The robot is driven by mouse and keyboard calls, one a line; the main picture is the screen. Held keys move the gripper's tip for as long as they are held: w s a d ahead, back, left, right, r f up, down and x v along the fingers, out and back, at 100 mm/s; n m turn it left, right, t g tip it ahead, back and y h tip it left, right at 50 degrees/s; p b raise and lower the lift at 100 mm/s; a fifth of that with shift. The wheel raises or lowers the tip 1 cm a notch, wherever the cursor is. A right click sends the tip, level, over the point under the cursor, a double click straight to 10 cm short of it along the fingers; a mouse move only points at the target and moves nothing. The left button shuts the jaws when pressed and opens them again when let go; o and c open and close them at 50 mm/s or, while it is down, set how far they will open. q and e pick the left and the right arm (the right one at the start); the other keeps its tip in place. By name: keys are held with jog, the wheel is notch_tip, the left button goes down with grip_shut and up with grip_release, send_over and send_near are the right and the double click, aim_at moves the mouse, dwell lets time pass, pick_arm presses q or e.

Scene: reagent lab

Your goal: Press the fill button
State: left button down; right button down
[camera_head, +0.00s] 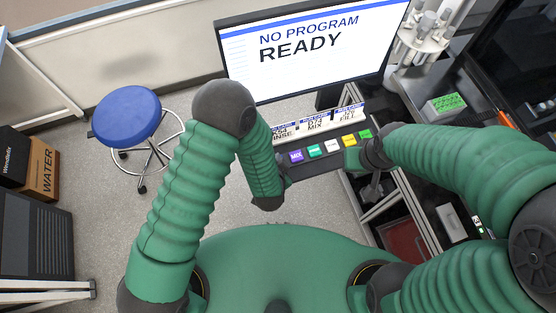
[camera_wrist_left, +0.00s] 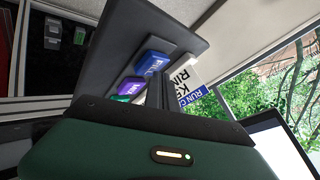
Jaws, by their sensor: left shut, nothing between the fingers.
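The button panel (camera_head: 326,160) stands below the monitor with a row of coloured buttons. The purple button (camera_head: 296,156) reads MIX; a green button (camera_head: 315,150) is beside it, and white, yellow and green ones follow to the right. I cannot read which button is fill. My left gripper (camera_head: 286,171) is partly hidden by its arm, near the panel's left end. In the left wrist view it is shut and empty (camera_wrist_left: 160,91), its fingers pointing toward the blue button (camera_wrist_left: 152,63) and purple button (camera_wrist_left: 131,86). My right gripper (camera_head: 375,186) is right of the panel, jaws unclear.
The monitor (camera_head: 310,50) reads NO PROGRAM READY. Run cards (camera_head: 318,122), one marked FILL, stand behind the buttons. A blue stool (camera_head: 127,115) and boxes (camera_head: 40,170) are on the left. A green-topped rack (camera_head: 446,104) sits on the right bench.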

pick_arm(q)
jog(key=shift+f+b, duration=0.4)
jog(key=shift+f, duration=0.05)
dwell(0.6)
dwell(0.4)
jog(key=shift+r+p, duration=0.85)
jog(key=shift+r, duration=0.05)
notch_tip(320, 180, up, 5)
jog(key=p, duration=0.4)
jog(key=shift+r, duration=0.15)
